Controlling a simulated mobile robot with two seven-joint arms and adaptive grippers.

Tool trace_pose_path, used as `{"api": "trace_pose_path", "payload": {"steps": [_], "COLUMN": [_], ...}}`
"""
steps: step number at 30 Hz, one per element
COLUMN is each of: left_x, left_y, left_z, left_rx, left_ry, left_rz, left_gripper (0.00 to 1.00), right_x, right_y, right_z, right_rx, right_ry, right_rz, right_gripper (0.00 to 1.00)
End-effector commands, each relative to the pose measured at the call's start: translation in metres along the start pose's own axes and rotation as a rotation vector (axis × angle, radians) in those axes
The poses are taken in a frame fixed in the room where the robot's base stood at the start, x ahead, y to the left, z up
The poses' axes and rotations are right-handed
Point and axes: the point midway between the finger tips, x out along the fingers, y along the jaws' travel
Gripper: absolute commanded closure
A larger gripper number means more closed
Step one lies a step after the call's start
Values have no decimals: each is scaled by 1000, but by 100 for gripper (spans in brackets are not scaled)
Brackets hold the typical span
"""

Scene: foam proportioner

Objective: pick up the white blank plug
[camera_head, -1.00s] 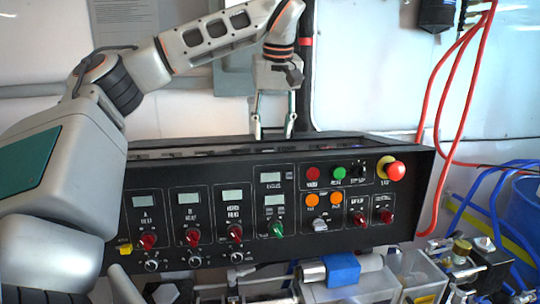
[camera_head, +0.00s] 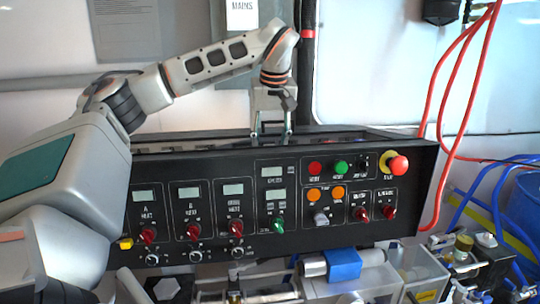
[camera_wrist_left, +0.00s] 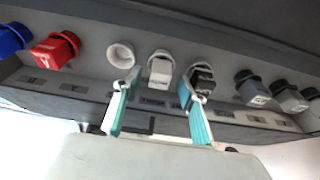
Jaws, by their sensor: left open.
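A white plug (camera_wrist_left: 160,70) with a blocky white body sits in the row of connectors behind the black control panel, in the left wrist view. My left gripper (camera_wrist_left: 157,82) is open, with one teal-backed finger on each side of this plug. The fingertips are close to it; I cannot tell whether they touch. A round white fitting (camera_wrist_left: 120,56) is just left of it and a black plug (camera_wrist_left: 201,80) just right. In the head view my left gripper (camera_head: 271,131) points down behind the panel's top edge, which hides the plug. My right gripper is not in view.
The black control panel (camera_head: 330,240) fills the middle of the head view. Red (camera_wrist_left: 57,48) and blue (camera_wrist_left: 12,38) plugs are left in the row, and several grey plugs (camera_wrist_left: 252,88) are right. Red hoses (camera_head: 455,100) hang at the right.

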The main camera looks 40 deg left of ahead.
Motion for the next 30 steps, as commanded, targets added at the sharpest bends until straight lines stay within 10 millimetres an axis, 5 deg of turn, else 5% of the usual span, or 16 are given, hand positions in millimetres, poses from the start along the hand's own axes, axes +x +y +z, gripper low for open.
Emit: {"api": "trace_pose_path", "payload": {"steps": [5, 10, 23, 30], "left_x": [0, 0, -5, -32], "left_y": [0, 0, 0, 1], "left_z": [0, 0, -1, -10], "left_rx": [0, 0, -1, -3], "left_ry": [1, 0, 2, 4], "left_rz": [0, 0, 2, 4], "left_gripper": [58, 100, 100, 100], "right_x": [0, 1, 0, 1], "right_y": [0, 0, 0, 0], "right_z": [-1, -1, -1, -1], "right_rx": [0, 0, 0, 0], "right_ry": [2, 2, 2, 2], "right_rz": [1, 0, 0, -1], "right_gripper": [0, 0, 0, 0]}}
